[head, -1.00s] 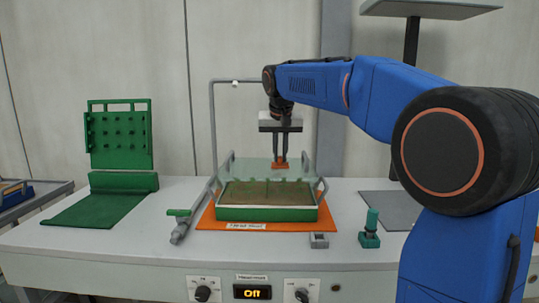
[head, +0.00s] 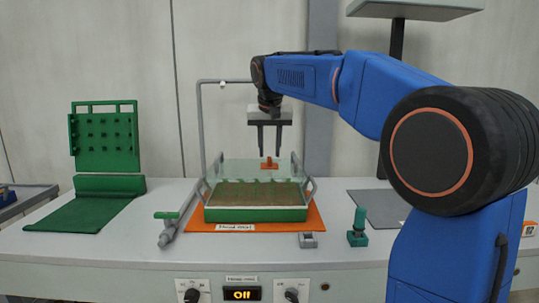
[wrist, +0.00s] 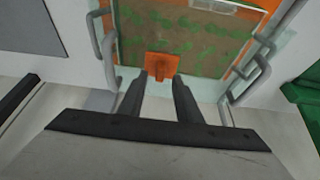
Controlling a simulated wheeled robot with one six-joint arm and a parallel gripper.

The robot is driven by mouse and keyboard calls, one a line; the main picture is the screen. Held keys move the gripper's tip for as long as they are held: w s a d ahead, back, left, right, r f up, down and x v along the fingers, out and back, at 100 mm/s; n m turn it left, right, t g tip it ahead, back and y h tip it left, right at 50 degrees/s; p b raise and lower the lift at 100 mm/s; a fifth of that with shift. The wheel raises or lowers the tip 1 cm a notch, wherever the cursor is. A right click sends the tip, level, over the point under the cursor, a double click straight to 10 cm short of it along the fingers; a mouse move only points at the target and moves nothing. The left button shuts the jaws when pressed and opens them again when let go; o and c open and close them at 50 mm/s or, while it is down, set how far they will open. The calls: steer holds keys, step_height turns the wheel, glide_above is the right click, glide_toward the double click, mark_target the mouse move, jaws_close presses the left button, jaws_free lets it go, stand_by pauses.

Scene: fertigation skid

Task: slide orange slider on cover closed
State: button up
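The orange slider (head: 269,163) sits on top of the clear cover (head: 240,170), near its back edge. It also shows in the wrist view (wrist: 161,66), just beyond my fingertips. The cover lies over a green tray (head: 255,214) with a brown and green bed inside. My gripper (head: 270,153) is above the back of the cover with its fingers apart and empty. In the wrist view my gripper (wrist: 161,74) has its two fingers spread, with the slider ahead of the gap between them.
The tray stands on an orange mat (head: 312,219) between grey bent rails. A green-handled valve (head: 168,222) is at left, a green-topped fitting (head: 358,228) at right. A green peg panel (head: 105,138) stands far left. A panel below reads Off (head: 242,294).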

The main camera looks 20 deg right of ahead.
steer(key=v, duration=1.5)
steer(key=shift+f, duration=0.1)
steer(key=s+d+f+n, duration=0.1)
steer(key=s+f, duration=1.6)
steer(key=f, duration=0.3)
steer(key=s+d+f+n+y, duration=0.1)
steer(key=s+d+f+n, duration=0.1)
steer(key=s+f, duration=1.6)
step_height(320, 180, down, 2)
steer(key=shift+f+n+t, duration=0.25)
steer(key=shift+n+t, duration=0.05)
